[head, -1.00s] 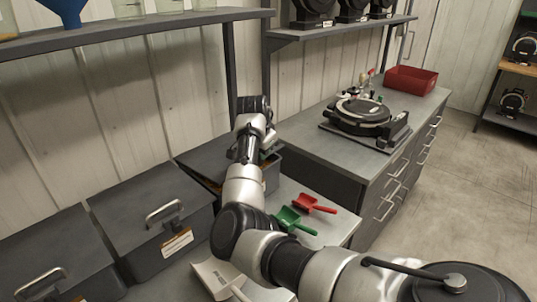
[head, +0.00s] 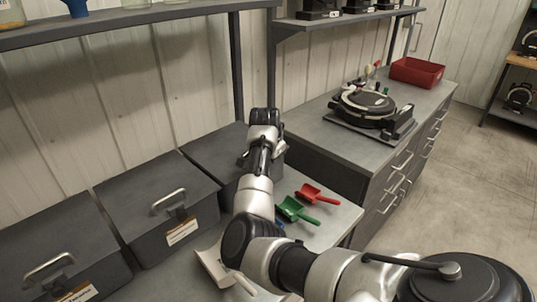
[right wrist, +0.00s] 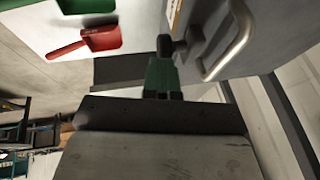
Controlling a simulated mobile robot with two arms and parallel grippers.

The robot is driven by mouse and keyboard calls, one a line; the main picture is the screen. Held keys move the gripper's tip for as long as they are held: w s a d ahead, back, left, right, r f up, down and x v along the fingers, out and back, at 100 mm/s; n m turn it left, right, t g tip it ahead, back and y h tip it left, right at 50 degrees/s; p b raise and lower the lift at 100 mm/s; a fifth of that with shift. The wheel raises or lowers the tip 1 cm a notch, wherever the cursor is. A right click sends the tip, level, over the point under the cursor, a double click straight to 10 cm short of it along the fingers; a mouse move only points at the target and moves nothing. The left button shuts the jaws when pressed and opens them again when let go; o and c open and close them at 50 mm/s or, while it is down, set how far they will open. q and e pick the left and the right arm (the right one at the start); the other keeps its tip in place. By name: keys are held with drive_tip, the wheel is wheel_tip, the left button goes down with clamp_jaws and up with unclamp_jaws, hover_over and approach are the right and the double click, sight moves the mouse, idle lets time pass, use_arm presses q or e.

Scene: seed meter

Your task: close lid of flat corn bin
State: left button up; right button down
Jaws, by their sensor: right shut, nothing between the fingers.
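The far bin (head: 208,152), a dark grey box likely to be the flat corn bin, stands at the far end of the bin row. Its lid looks level in the head view, but my right arm hides its front and handle, so I cannot tell whether it is fully seated. In the right wrist view a metal handle (right wrist: 236,42) and part of a label (right wrist: 173,14) show on a grey panel. My right gripper (right wrist: 165,44) is shut and empty, close beside that panel. I cannot tell whether it touches. My left gripper is out of view.
Two closed bins, middle (head: 150,205) and near (head: 55,250), stand to the left. A red scoop (head: 312,192), a green scoop (head: 292,209) and a white scoop (head: 212,262) lie on the table. A shelf (head: 130,17) overhangs the bins. A seed meter (head: 365,107) sits on the bench behind.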

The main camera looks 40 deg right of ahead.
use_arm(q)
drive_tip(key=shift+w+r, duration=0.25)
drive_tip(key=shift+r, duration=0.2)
use_arm(e)
drive_tip(key=d+r+v, duration=0.1)
drive_tip(key=d+v, duration=0.1)
drive_tip(key=v, duration=1)
drive_tip(key=shift+r, duration=0.3)
